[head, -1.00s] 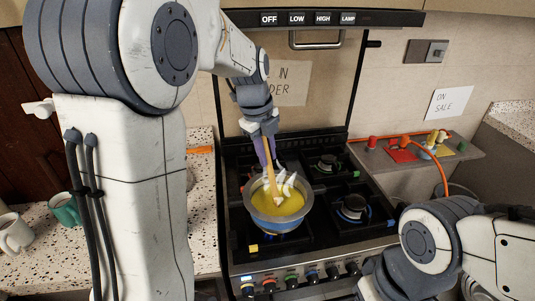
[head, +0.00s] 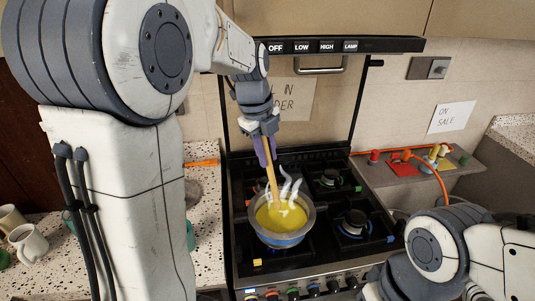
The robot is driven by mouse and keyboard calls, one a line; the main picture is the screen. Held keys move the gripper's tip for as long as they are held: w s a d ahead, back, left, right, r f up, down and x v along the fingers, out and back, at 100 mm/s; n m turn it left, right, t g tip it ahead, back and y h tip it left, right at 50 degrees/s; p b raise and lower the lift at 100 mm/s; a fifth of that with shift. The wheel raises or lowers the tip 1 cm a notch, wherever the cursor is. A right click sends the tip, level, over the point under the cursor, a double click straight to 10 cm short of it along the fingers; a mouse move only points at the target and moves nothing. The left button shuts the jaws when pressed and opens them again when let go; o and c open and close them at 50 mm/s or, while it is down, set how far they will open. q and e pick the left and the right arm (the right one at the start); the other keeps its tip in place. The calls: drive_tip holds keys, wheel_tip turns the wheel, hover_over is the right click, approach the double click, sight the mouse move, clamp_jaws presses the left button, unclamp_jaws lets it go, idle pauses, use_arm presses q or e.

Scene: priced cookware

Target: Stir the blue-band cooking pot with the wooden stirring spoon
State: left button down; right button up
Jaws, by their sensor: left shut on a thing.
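The cooking pot (head: 284,239) with a blue band stands on the front left burner of the stove, holding yellow liquid (head: 268,216) with whitish steam-like wisps above it. My left gripper (head: 265,150) is above the pot, pointing down, shut on the wooden stirring spoon (head: 272,182). The spoon is slightly tilted and its lower end is in the yellow liquid, so its head is hidden. My right arm shows at the lower right, but its gripper is out of view.
The gas stove (head: 330,210) has other free burners. A side shelf (head: 375,165) at right carries small coloured items and an orange hose (head: 440,180). Mugs (head: 28,243) stand on the left counter. A hood panel (head: 350,46) is above.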

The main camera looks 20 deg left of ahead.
use_arm(q)
drive_tip(key=shift+r, duration=0.1)
wheel_tip(320, 180, up, 5)
drive_tip(key=p, duration=0.4)
idle(0.3)
idle(0.9)
